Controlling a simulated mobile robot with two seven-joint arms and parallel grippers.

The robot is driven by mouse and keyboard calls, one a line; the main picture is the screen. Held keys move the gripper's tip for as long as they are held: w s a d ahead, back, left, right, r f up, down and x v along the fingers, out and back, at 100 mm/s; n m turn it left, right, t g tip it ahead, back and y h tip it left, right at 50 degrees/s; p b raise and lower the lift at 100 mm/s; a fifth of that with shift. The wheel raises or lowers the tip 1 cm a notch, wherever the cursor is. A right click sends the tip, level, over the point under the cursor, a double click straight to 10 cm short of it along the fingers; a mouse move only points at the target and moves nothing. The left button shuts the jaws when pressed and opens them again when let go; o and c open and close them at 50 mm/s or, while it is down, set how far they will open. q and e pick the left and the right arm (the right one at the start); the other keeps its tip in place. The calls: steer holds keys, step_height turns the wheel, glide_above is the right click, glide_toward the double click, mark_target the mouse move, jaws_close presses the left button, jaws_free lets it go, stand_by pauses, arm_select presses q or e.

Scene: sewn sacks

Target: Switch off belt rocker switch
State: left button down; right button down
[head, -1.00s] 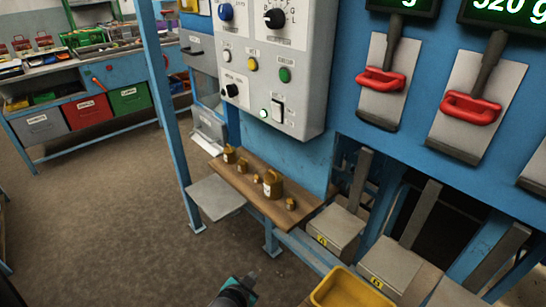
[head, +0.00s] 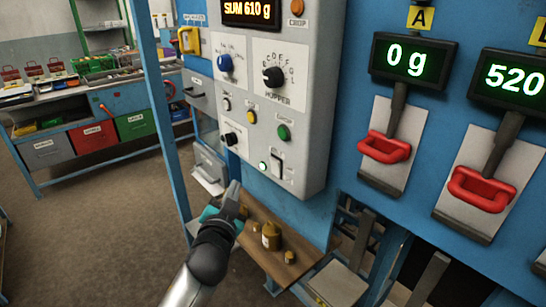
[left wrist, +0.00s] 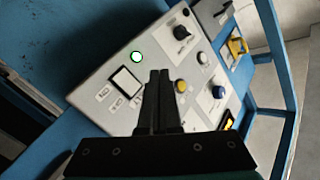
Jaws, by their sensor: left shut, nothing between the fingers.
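The rocker switch (head: 277,165) sits low on the right of the grey control panel (head: 313,105), beside a small lit lamp (head: 263,166). In the left wrist view the rocker (left wrist: 127,80) is a pale plate in a black frame, and the lamp (left wrist: 137,57) glows white-green. The rocker's label is too small to read. My left gripper (head: 234,188) is shut and empty, below and left of the rocker in the head view. In the left wrist view its fingertips (left wrist: 159,75) show to the right of the rocker, apparently apart from the panel. My right gripper is in neither view.
The panel also carries a black hopper knob (head: 273,77), a blue knob (head: 225,63), and yellow (head: 251,117) and green (head: 283,132) buttons. A wooden shelf (head: 297,265) with brass weights lies below. Red-handled levers (head: 384,147) stand to the right.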

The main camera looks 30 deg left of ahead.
arm_select(q)
steer(key=shift+r, duration=0.2)
steer(key=b, duration=0.2)
glide_toward(270, 160)
steer(key=w+a+f, duration=0.1)
steer(key=w+a, duration=0.2)
steer(key=a, duration=0.1)
steer(key=shift+w+d, duration=0.5)
steer(key=shift+w, duration=0.2)
steer(key=shift+w, duration=0.15)
stand_by(1.4)
steer(key=shift+w+d+r, duration=0.1)
steer(key=shift+w+d, duration=0.05)
steer(key=shift+w, duration=0.1)
steer(key=shift+w+d, duration=0.15)
steer(key=shift+w, duration=0.15)
stand_by(0.7)
steer(key=shift+s, duration=0.15)
steer(key=shift+s+a+p, duration=0.35)
steer(key=shift+s, duration=0.25)
